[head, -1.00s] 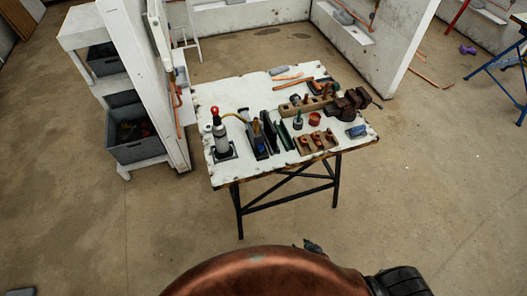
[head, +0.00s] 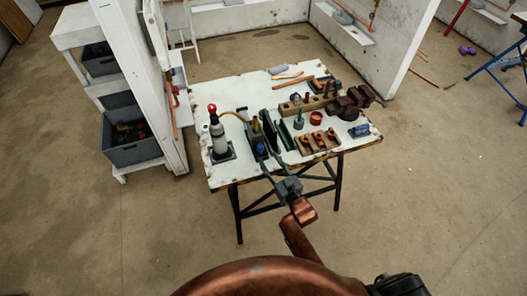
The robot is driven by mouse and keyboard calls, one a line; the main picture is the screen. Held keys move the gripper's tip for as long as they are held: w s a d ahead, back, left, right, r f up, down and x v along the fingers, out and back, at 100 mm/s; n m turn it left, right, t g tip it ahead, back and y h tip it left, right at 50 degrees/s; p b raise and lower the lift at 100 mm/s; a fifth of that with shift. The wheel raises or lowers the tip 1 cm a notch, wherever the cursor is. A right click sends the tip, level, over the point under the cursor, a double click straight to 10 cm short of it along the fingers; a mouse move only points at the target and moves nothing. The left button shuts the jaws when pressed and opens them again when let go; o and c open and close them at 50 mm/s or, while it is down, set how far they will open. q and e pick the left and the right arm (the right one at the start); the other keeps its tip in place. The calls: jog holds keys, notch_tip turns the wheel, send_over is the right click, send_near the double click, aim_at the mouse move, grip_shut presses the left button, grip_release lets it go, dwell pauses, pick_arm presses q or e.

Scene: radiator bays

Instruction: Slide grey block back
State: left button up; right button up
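A small grey block (head: 277,69) lies near the back edge of the white worktable (head: 225,92), beside some copper-coloured strips. My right gripper (head: 269,165) reaches in from below at the table's front edge, far from the grey block. Its two fingers point toward the table and look spread apart, with nothing visible between them. The fingertips overlap the dark upright holder (head: 256,145) in the picture; I cannot tell whether they touch it. My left gripper is not in view.
A red-topped bottle (head: 216,135), a wooden block with copper fittings (head: 317,142), a red ring (head: 316,118) and dark brown pieces (head: 353,100) crowd the table. A shelf with grey bins (head: 133,150) stands at left. The table's back left is mostly clear.

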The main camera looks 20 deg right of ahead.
aim_at(262, 149)
jog(key=w, duration=0.3)
jog(key=w+a, duration=0.1)
jog(key=w, duration=0.1)
jog(key=shift+b, duration=0.3)
jog(key=shift+w, duration=0.45)
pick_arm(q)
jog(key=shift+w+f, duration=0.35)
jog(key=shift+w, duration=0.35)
pick_arm(e)
jog(key=shift+c, duration=0.2)
jog(key=c, duration=0.5)
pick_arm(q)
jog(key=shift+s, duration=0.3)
pick_arm(e)
jog(key=shift+f, duration=0.1)
grip_shut()
